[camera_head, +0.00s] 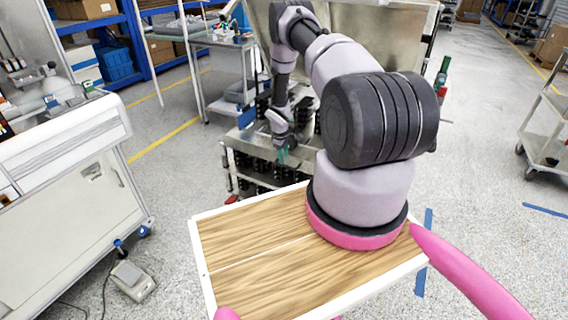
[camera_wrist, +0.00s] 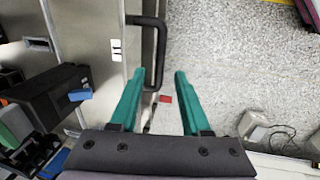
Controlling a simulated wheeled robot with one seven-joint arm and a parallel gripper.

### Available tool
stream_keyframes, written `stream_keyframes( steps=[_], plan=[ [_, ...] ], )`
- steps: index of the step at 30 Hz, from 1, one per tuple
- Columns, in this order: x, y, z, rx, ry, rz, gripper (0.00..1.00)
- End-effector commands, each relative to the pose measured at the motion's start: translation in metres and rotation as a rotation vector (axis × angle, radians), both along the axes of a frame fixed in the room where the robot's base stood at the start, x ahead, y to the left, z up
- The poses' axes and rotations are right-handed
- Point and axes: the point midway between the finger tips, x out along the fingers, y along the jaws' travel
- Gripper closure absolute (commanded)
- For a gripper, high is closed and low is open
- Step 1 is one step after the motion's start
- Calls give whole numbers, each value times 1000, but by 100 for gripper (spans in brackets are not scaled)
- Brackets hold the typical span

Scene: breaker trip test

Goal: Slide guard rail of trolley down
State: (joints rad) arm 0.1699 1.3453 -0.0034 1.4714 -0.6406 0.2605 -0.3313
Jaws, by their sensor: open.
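The trolley (camera_head: 236,160) stands in the middle of the head view, a metal frame with dark parts on its shelves. A large pale metal panel (camera_head: 382,52) rises behind it; I cannot tell which part is the guard rail. My gripper (camera_head: 283,156) points down at the trolley's front. In the wrist view my gripper (camera_wrist: 159,73) has its green fingers apart with nothing clamped. A black U-shaped handle (camera_wrist: 161,45) on a metal panel (camera_wrist: 100,45) shows ahead, its long bar lying between the fingertips in the picture. I cannot tell the depth gap or any contact.
A wheeled cart (camera_head: 548,150) stands far right. Open floor lies right of the trolley.

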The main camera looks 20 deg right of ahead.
Motion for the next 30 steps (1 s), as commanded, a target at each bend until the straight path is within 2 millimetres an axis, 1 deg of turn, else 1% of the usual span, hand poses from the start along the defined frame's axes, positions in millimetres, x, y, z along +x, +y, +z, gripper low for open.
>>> stream_keyframes(
  steps=[1, 6, 11, 19, 20, 21, 23, 24, 30],
  plan=[
    [0, -1, -11, 0, 1, -1, 53],
    [3, -5, -33, 0, 0, 0, 53],
    [5, -6, -42, 0, 0, 0, 53],
    [5, -7, -43, 0, -1, 0, 53],
    [5, -7, -43, 0, 0, -1, 61],
    [5, -7, -43, 1, -1, -1, 76],
    [5, -6, -43, 0, 0, -1, 99],
    [5, -6, -43, 0, 0, -1, 100],
    [5, -6, -43, 0, 0, -1, 100]
  ],
)
